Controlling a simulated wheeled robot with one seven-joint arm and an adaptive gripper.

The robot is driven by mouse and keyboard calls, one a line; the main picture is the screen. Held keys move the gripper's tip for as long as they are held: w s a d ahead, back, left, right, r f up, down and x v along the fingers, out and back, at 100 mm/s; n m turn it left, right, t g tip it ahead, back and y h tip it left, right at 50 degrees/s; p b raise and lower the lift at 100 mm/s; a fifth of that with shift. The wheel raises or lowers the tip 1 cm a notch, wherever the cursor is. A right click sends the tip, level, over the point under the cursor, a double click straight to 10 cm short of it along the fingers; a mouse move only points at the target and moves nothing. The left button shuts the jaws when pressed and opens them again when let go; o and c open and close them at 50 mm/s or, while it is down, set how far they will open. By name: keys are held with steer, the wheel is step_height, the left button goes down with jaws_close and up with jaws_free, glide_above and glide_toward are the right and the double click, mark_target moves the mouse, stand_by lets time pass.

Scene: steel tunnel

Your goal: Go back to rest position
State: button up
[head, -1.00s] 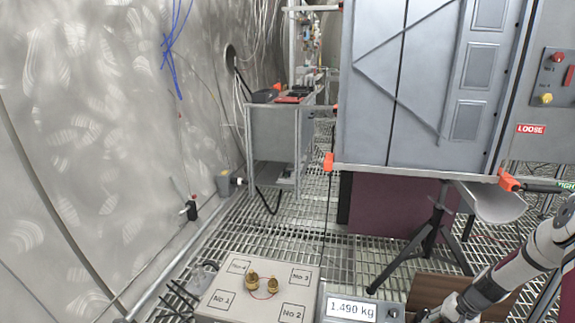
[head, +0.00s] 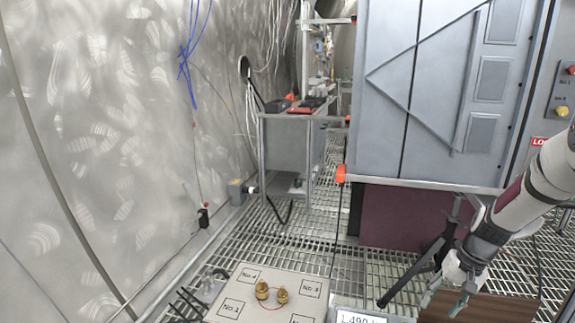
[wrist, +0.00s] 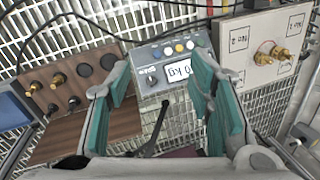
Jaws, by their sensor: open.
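My gripper (head: 459,290) is at the lower right in the head view, at the end of my white and grey arm. In the wrist view its two teal-padded fingers (wrist: 160,106) are spread apart with nothing between them. Beyond the fingers lies a scale (wrist: 166,70) with coloured buttons and a lit display. The gripper is above the floor items and touches none that I can see.
A pale board (head: 245,302) with numbered squares holds two brass pieces (head: 272,292). A brown wooden board (wrist: 90,105) with dark and brass knobs lies left in the wrist view. A large grey cabinet (head: 430,90) stands behind the arm. Grating (head: 300,230) is open at the middle.

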steer(key=s+a+r+n+h, duration=0.1)
steer(key=s+a+r+n, duration=0.1)
steer(key=s+a+r, duration=0.65)
steer(key=s+a+r+n+h, duration=0.1)
steer(key=s+a+r, duration=0.4)
steer(key=r, duration=0.7)
steer(key=s+a+r+n, duration=0.1)
steer(key=s+a+r, duration=0.15)
steer(key=s, duration=0.85)
steer(key=s+a+r+n, duration=0.15)
steer(key=s+a, duration=0.25)
steer(key=s, duration=0.7)
step_height(320, 180, up, 40)
steer(key=t+p, duration=0.3)
steer(key=p, duration=3.6)
steer(key=shift+s+d, duration=0.2)
steer(key=shift+s, duration=0.1)
